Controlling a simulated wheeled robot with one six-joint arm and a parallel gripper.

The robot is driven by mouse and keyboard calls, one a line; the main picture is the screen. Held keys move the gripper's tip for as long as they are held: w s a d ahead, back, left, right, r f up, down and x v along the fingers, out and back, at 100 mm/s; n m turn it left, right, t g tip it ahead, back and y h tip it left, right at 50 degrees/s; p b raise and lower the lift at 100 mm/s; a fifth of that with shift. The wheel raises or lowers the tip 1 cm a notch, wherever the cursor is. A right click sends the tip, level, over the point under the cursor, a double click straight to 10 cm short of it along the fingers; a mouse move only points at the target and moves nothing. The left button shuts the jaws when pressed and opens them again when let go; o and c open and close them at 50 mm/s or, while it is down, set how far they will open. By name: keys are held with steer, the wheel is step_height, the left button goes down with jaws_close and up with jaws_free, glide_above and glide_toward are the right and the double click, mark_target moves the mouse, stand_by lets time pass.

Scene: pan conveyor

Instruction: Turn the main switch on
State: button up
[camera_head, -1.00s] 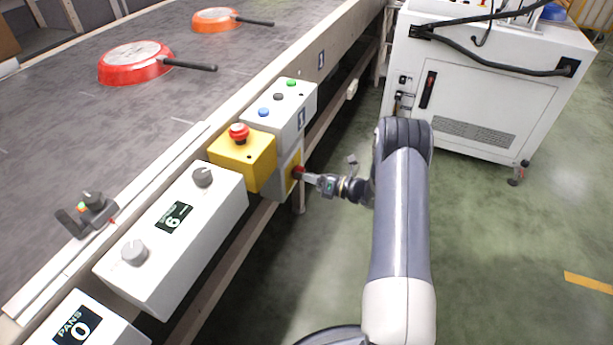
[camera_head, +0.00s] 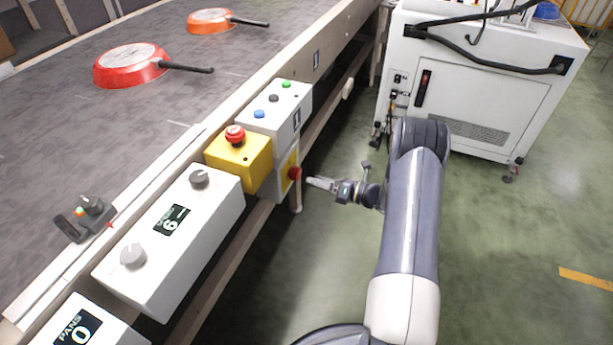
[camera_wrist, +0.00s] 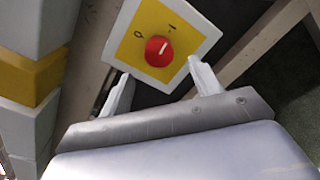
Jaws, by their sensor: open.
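The main switch is a red rotary knob (camera_head: 295,173) on a yellow plate, on the side of the grey control box facing my arm. In the wrist view the knob (camera_wrist: 158,51) sits between a 0 mark and an I mark. A small pale line on it seems to point up and right, toward the I. My gripper (camera_head: 311,182) is just right of the knob with a gap between them. In the wrist view my gripper (camera_wrist: 159,72) has its two fingers apart, with nothing between them and the knob beyond their tips.
A yellow box with a red emergency button (camera_head: 235,134) and a box with blue, black and green buttons (camera_head: 275,108) are close by. Pans (camera_head: 130,66) lie on the conveyor (camera_head: 60,130). A white cabinet (camera_head: 480,90) stands behind my arm.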

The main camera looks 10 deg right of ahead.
mark_target(299, 175)
steer(key=v, duration=0.5)
steer(key=shift+s+d, duration=0.1)
steer(key=b+x, duration=0.1)
steer(key=x, duration=1)
steer(key=shift+n, duration=0.3)
steer(key=shift+d, duration=0.1)
